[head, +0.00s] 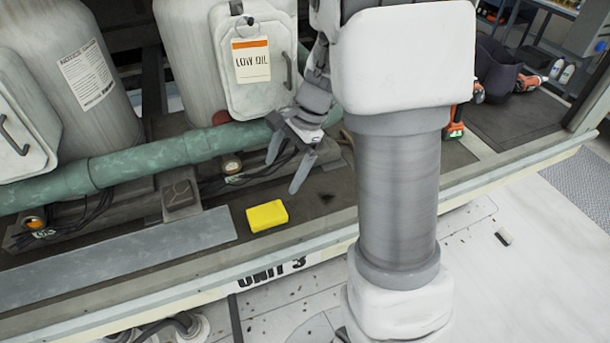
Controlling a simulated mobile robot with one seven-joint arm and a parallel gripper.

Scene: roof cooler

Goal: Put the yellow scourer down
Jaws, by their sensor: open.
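The yellow scourer (267,216) lies flat on the dark deck of the unit, near its front edge and just right of a grey metal plate. My gripper (283,176) is above and behind the scourer in the picture, with its two fingers spread and pointing down. It is open and empty. The fingers look apart from the scourer, though the exact gap cannot be told from this one view. My arm hides part of the deck to the right.
A green pipe (150,160) runs across behind the scourer, in front of grey tanks (90,65) with a "LOW OIL" tag (252,62). The grey metal plate (120,258) lies left. A dark bag (497,72) and bottles (566,74) stand at the right.

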